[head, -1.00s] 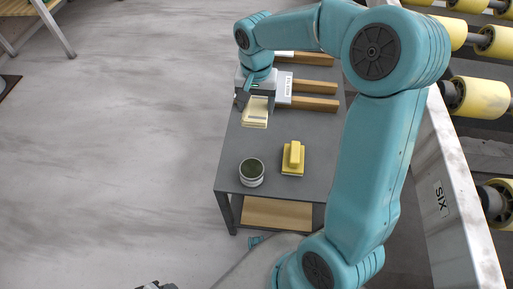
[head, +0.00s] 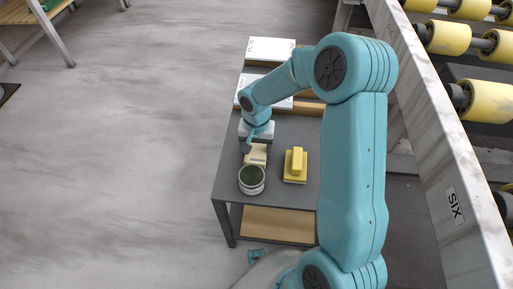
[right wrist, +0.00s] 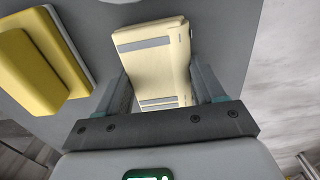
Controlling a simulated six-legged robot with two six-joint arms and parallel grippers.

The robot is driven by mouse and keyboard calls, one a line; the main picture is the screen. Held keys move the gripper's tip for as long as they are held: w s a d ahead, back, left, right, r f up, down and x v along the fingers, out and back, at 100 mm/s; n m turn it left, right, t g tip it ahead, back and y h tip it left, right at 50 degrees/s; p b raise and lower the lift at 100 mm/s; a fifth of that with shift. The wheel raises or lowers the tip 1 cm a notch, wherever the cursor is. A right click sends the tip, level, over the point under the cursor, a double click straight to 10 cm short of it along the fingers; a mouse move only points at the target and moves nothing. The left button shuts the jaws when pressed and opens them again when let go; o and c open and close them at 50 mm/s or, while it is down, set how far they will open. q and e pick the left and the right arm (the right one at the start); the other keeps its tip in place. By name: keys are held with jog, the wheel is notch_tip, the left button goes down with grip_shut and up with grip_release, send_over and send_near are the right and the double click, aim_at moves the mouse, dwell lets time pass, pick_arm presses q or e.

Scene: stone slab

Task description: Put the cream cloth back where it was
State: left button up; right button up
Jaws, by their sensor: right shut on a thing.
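The cream cloth (head: 257,151) is a folded block with grey stripes. It is in my right gripper (head: 255,145), over the grey stone-coloured table, just behind the round tin (head: 251,188). In the right wrist view the cloth (right wrist: 153,55) sits between the two fingers of the right gripper (right wrist: 162,85), which is shut on it. I cannot tell whether the cloth touches the table top (head: 225,178). My left gripper is not in view.
A yellow block-shaped pad (head: 295,166) lies right of the cloth; it also shows in the right wrist view (right wrist: 38,70). White-topped pieces with wooden parts (head: 271,48) lie at the far end. A rail with yellow rollers (head: 448,205) runs along the right. Bare table lies around the pad.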

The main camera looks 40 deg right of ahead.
aim_at(257, 149)
jog(key=o, duration=0.6)
jog(key=shift+f, duration=0.15)
jog(key=o, duration=0.4)
jog(key=shift+r, duration=0.3)
notch_tip(257, 149, up, 12)
jog(key=p, duration=0.3)
jog(key=shift+f, duration=0.1)
